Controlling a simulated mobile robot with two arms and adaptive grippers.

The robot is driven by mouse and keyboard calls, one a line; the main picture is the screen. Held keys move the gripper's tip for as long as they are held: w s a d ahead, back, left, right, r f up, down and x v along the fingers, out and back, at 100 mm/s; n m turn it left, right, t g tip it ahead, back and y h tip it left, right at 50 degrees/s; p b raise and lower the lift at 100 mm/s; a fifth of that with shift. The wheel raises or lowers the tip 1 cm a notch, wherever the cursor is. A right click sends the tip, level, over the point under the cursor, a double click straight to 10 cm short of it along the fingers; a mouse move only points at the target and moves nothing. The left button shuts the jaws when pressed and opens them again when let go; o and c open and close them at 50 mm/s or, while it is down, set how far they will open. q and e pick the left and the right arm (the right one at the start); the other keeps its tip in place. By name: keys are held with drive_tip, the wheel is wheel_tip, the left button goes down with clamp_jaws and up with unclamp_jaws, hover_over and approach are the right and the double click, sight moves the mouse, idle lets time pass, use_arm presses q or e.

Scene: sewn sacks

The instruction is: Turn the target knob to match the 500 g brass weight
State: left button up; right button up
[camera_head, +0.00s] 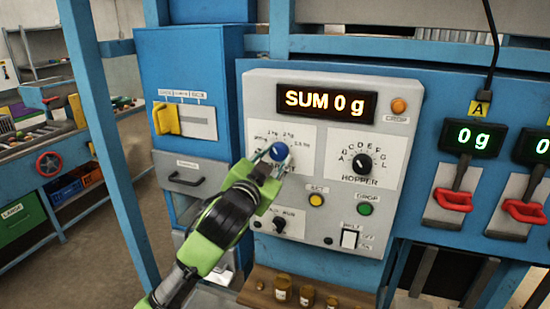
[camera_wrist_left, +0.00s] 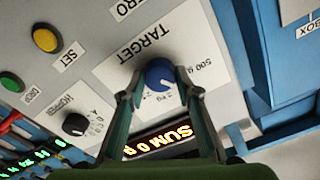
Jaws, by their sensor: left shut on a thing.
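The blue target knob (camera_head: 278,151) sits on the white TARGET dial plate on the grey control panel. My left gripper (camera_head: 274,160) is shut on this knob, one finger on each side. In the left wrist view, the knob (camera_wrist_left: 159,74) lies between the two fingertips (camera_wrist_left: 161,84). A "500 g" label shows beside it on the dial. The fingers partly hide the dial, and I cannot tell which mark the knob points to. Several small brass-coloured weights (camera_head: 282,289) stand on a wooden ledge below the panel; their markings are too small to read. My right gripper is not in view.
The orange display (camera_head: 326,103) reads "SUM 0 g". The black HOPPER knob (camera_head: 363,164) is right of the target dial. The yellow SET button (camera_head: 316,200) and green DROP button (camera_head: 364,209) are below. A yellow lever (camera_head: 166,118) is at left, and red-handled levers (camera_head: 453,199) at right.

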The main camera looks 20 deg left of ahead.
use_arm(q)
drive_tip(key=n, duration=0.5)
drive_tip(key=shift+r+n, duration=0.1)
drive_tip(key=shift+n, duration=0.2)
idle(0.4)
drive_tip(key=o, duration=1.1)
drive_tip(key=s, duration=1.2)
drive_tip(key=shift+a, duration=0.2)
